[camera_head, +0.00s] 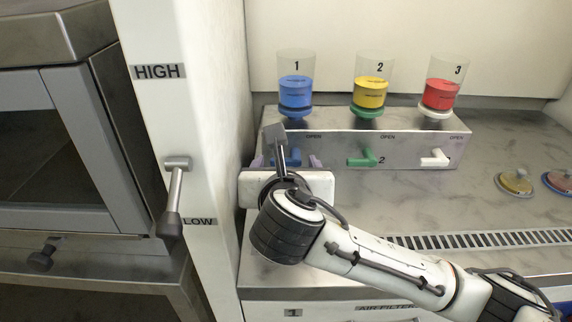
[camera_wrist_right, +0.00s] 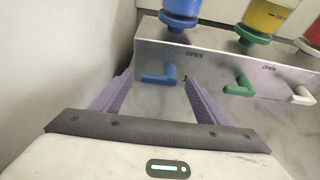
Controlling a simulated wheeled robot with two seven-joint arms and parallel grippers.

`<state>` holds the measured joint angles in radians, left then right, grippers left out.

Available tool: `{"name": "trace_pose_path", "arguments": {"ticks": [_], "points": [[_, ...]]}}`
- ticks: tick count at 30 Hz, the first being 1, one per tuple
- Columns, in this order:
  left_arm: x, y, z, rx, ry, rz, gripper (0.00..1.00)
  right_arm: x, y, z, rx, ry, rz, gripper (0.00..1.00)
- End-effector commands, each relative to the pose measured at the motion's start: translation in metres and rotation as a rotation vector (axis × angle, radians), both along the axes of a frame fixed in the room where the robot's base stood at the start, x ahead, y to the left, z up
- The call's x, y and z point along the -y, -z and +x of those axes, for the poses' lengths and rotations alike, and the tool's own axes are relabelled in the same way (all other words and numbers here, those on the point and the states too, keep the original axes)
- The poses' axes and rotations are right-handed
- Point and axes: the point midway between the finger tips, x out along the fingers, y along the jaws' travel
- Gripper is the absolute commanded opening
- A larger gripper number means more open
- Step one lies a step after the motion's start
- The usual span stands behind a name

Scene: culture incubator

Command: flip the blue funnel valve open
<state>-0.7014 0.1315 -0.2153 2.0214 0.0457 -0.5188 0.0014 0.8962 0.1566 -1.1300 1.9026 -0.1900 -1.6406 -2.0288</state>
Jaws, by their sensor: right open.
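The blue valve (camera_wrist_right: 158,79) is a small L-shaped handle on the front of the metal block, below the blue funnel (camera_head: 295,92). In the wrist view its arm points left, and an OPEN label (camera_wrist_right: 194,54) sits above it to the right. In the head view the valve is partly hidden by my right arm. My right gripper (camera_wrist_right: 157,82) is open, with its purple fingers on either side of the valve in the picture; I cannot tell whether they touch it. In the head view the right gripper (camera_head: 286,162) is in front of the block's left end. My left gripper is not in view.
The green valve (camera_head: 363,160) and white valve (camera_head: 435,158) are to the right on the block, under the yellow funnel (camera_head: 370,92) and red funnel (camera_head: 440,94). A white pillar with a lever (camera_head: 175,195) stands left. Round dishes (camera_head: 514,181) lie far right.

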Motion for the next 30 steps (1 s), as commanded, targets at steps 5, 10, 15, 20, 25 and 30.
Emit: {"name": "trace_pose_path", "arguments": {"ticks": [5,10,15,20,25,30], "points": [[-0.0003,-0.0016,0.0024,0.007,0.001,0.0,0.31,-0.0003,0.0034,0.0082,0.0,-0.001,0.0,0.67],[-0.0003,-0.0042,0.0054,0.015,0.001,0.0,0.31,-0.0004,0.0032,0.0086,0.0,-0.002,0.001,0.67],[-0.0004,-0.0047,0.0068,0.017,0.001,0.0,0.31,-0.0004,0.0032,0.0084,0.0,-0.002,0.001,0.49],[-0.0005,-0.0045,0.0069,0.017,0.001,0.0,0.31,-0.0005,0.0032,0.0083,0.0,-0.002,0.001,0.26],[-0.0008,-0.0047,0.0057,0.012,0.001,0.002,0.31,0.0,0.0023,0.0082,-0.001,-0.001,0.01,0.26],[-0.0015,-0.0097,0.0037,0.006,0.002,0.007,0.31,0.0011,-0.0002,0.0081,-0.002,0.0,0.06,0.26]]}}
